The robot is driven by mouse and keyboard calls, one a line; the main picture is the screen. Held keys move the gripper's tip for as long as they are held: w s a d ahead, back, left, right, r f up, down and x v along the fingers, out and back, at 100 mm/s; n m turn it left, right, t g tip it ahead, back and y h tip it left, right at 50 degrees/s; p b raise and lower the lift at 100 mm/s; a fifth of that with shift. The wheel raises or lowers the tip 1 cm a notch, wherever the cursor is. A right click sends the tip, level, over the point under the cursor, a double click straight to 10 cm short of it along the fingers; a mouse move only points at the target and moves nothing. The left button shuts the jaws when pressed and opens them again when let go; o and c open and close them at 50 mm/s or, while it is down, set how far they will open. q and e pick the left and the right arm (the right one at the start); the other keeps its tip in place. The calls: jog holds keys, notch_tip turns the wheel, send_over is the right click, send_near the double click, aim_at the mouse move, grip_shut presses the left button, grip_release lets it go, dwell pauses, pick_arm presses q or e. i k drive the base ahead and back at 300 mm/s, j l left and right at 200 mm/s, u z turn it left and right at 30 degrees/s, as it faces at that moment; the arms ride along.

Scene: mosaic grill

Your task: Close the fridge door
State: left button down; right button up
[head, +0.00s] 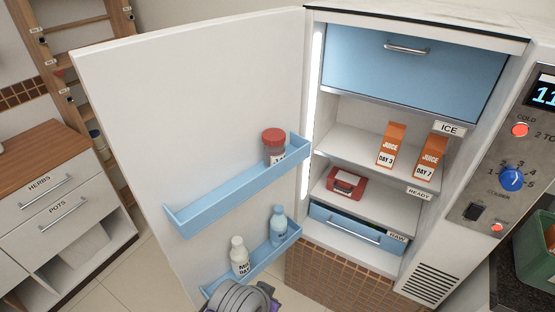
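The fridge door (190,120) stands wide open, swung out to the left, with its inner side facing me. It carries two blue door shelves; the upper shelf (235,190) holds a jar with a red lid (274,146), and the lower shelf (262,259) holds a white bottle (239,256) and a blue bottle (278,226). The fridge (340,110) is open to view. A grey rounded part of one of my arms shows at the bottom edge, in front of the door's lower shelf. I cannot tell if it touches the door. Neither gripper's fingers are in view.
Inside the fridge are a blue ICE drawer (410,75), two orange juice cartons (391,145), a red container (346,184) and a blue RAW drawer (355,232). A drawer cabinet (50,205) stands left of the door, with floor (125,275) between. A control panel (505,175) is right.

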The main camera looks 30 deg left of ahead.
aim_at(184, 112)
jog(key=k+j, duration=0.15)
jog(key=j, duration=0.15)
jog(key=k+j+z, duration=0.15)
jog(key=j, duration=0.15)
jog(key=k+j+z, duration=0.1)
jog(key=j, duration=0.25)
jog(key=k+j+z, duration=0.15)
jog(key=j, duration=0.2)
jog(key=k+j+z, duration=0.1)
jog(key=j, duration=0.2)
jog(key=j+z, duration=0.15)
jog(key=j, duration=0.4)
jog(key=k+j+z, duration=0.2)
jog(key=j, duration=0.35)
jog(key=i+j+z, duration=0.1)
jog(key=j, duration=0.35)
jog(key=i+j+z, duration=0.1)
jog(key=j, duration=0.4)
jog(key=k+j+z, duration=0.15)
jog(key=j, duration=0.15)
jog(key=k+j+z, duration=0.15)
jog(key=k+j, duration=0.05)
jog(key=j, duration=0.1)
